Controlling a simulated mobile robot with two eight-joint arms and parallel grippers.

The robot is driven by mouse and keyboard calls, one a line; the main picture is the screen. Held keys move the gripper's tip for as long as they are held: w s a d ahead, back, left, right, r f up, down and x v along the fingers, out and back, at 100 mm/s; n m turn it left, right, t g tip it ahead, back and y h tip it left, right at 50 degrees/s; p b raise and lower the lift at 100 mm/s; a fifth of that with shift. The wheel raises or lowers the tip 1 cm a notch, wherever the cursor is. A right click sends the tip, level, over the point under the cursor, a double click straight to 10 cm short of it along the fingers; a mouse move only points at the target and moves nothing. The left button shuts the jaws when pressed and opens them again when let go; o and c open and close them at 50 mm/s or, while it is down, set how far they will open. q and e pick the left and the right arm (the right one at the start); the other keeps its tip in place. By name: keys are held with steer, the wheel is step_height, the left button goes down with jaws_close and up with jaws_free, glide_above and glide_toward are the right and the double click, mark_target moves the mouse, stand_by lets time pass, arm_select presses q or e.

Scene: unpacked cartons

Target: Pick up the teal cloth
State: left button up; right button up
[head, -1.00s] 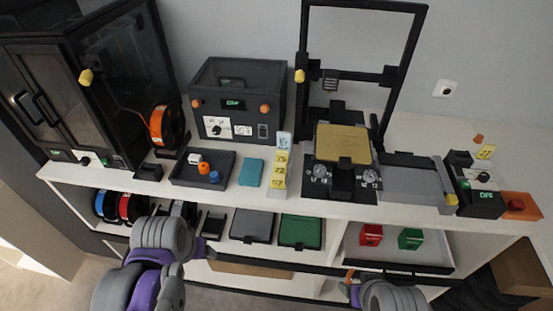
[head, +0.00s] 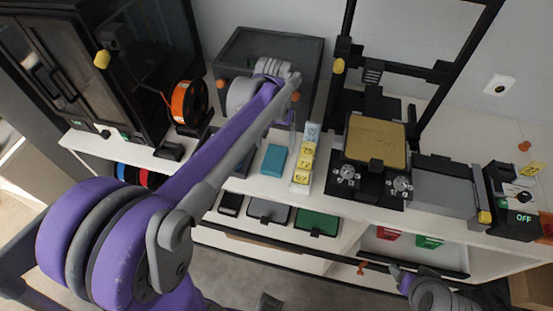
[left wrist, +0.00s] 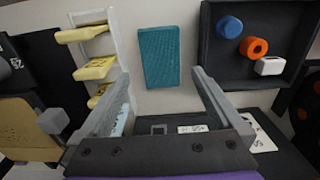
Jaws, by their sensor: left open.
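The teal cloth (head: 273,160) lies flat on the white shelf top, a small rectangle between the dark tray and the yellow-labelled strip. In the left wrist view the cloth (left wrist: 159,57) sits upper centre, in line with the gap between my fingers. My left gripper (head: 289,117) is beyond the cloth in the head view, in front of the dark box; its fingers are small there. In the left wrist view the left gripper (left wrist: 161,75) is open with nothing between its fingers. My right gripper (head: 399,273) is low at the right, partly shown; its jaws are unclear.
The label strip (head: 304,160) stands close beside the cloth. In the left wrist view the dark tray (left wrist: 262,75) holds blue, orange and white parts. A dark box (head: 250,50) stands behind, a 3D printer (head: 376,140) to the right, and an orange spool (head: 188,103) to the left.

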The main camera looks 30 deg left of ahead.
mark_target(275, 158)
arm_select(q)
step_height(275, 158, down, 6)
steer(key=shift+r, duration=0.1)
steer(key=shift+c, duration=0.2)
steer(key=c, duration=1.1)
steer(key=shift+c, duration=0.2)
steer(key=shift+r, duration=0.1)
step_height(275, 158, up, 10)
steer(key=shift+p, duration=0.3)
